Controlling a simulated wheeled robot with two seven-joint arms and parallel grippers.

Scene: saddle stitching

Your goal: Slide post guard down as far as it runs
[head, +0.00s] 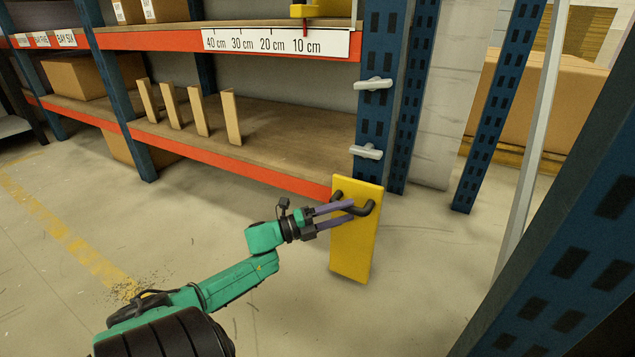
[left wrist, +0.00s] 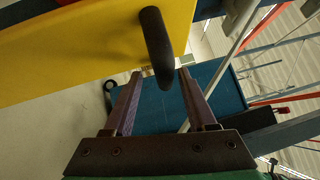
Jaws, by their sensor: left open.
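The post guard (head: 352,250) is a yellow upright plate with a black bar handle (head: 367,207) near its top. It stands at the foot of the blue rack post (head: 374,115); I cannot tell if its lower edge touches the floor. My left gripper (head: 351,211) is open, its two purple fingers pointing at the handle. In the left wrist view, the black handle (left wrist: 157,45) hangs from the yellow plate (left wrist: 70,50), its near end close to the gap between my left fingertips (left wrist: 161,74). I cannot see contact. My right gripper is out of view.
Two pale grey clips (head: 373,84) stick out from the post above the guard. A distance scale (head: 275,42) hangs on the upper orange beam. Several wooden boards (head: 231,117) stand on the lower shelf. Another blue post (head: 575,250) rises at the right.

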